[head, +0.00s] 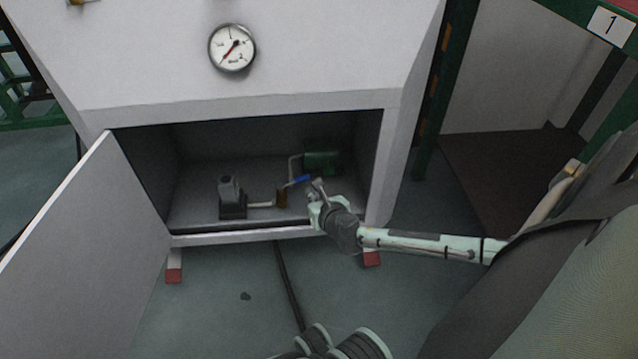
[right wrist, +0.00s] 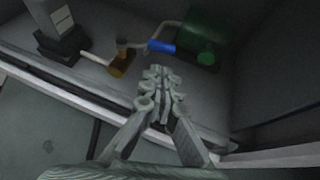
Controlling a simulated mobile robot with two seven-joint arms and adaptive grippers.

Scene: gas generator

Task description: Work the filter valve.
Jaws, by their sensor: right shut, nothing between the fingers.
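The filter valve has a blue lever handle (head: 299,180) and a brass-coloured body (head: 281,197). It sits on a pipe inside the open lower compartment of the white cabinet. In the right wrist view the blue handle (right wrist: 161,46) lies just beyond my fingertips, and the brass body (right wrist: 121,63) is to its left. My right gripper (head: 317,186) is at the compartment's front opening, close to the handle's right end. In the right wrist view my right gripper (right wrist: 157,75) is shut and empty, apart from the handle.
A green cylinder (head: 322,157) stands behind the valve and a dark grey block (head: 231,198) stands to its left. The compartment's front lip (head: 245,236) runs below my arm. The door (head: 90,240) hangs open at left. A gauge (head: 232,48) is above.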

